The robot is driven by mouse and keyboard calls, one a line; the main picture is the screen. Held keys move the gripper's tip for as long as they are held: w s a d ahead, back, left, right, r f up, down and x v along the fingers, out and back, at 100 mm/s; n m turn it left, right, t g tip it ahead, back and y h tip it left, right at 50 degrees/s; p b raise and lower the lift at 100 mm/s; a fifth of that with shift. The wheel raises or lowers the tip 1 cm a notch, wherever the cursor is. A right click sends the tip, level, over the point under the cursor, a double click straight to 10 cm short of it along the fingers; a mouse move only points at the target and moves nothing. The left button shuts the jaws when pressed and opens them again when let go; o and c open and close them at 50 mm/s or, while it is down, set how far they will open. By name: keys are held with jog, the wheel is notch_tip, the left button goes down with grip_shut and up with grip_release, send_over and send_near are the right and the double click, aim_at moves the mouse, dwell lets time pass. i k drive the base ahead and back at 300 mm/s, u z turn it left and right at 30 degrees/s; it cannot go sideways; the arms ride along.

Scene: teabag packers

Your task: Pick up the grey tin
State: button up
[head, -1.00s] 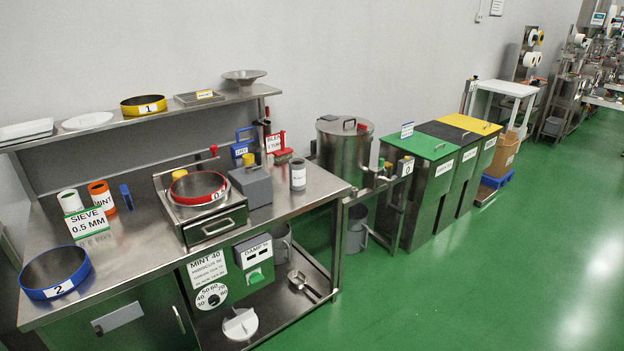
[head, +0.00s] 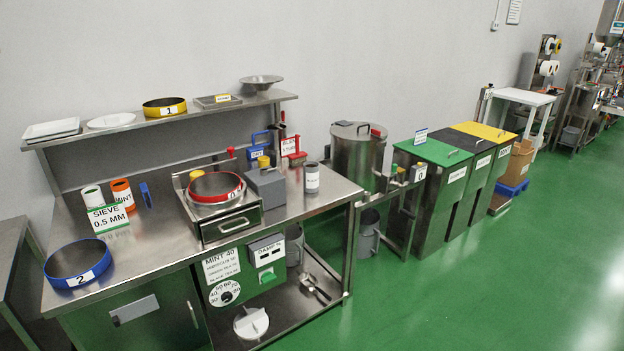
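The grey tin (head: 312,178) is a small upright dark grey cylinder with a white label. It stands on the right part of the steel workbench (head: 160,240), just right of a grey box-shaped block (head: 266,188). The label's small print cannot be read. My gripper is not in view.
A sieve with a red rim (head: 215,188) sits on a steel unit left of the block. A shelf (head: 215,108) spans the bench's back. Green floor (head: 430,305) is clear in front.

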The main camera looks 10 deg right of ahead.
aim_at(311, 169)
jog(key=u, duration=0.05)
jog(key=i, duration=0.9)
jog(key=z, duration=0.05)
